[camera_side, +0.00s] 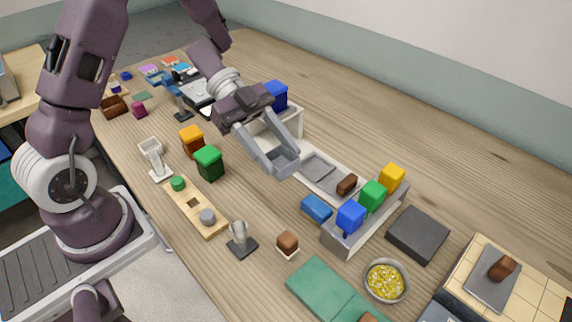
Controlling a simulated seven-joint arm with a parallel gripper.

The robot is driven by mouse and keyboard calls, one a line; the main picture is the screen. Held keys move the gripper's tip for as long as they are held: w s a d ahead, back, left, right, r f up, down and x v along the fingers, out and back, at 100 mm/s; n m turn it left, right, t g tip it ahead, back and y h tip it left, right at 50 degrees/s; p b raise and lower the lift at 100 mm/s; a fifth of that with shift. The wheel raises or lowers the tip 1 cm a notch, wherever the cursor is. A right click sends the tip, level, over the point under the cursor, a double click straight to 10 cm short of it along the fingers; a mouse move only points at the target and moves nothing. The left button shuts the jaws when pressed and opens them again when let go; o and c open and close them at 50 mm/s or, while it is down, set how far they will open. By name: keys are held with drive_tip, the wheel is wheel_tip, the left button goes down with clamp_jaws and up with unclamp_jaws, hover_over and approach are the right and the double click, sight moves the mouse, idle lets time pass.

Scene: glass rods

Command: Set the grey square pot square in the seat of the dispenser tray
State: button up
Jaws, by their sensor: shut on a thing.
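My gripper (286,158) is shut on the grey square pot (283,160), one finger on either side of it. The pot is over the left part of the pale dispenser tray (333,190). I cannot tell whether its underside touches the tray. A grey square area (318,168), which looks like the seat, shows in the tray just right of the pot. A brown block (347,185) lies farther right in the tray. The fingers hide part of the pot and the tray beneath.
A grey rack (350,238) with blue, green and yellow blocks stands right of the tray. A blue block (316,207) lies in front. Green (209,163) and orange (191,141) containers stand left. A dark slab (417,235) lies at right.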

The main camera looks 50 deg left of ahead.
drive_tip(key=w+d+r+n+t, duration=0.2)
drive_tip(key=w+d+n+t, duration=0.2)
drive_tip(key=w+d, duration=0.1)
drive_tip(key=n+t+y, duration=0.8)
drive_tip(key=n+y, duration=0.4)
drive_tip(key=n, duration=0.2)
hover_over(311, 170)
wheel_tip(311, 170, down, 9)
drive_tip(key=shift+f, duration=3.25)
drive_tip(key=o, duration=1.5)
drive_tip(key=shift+c, duration=0.2)
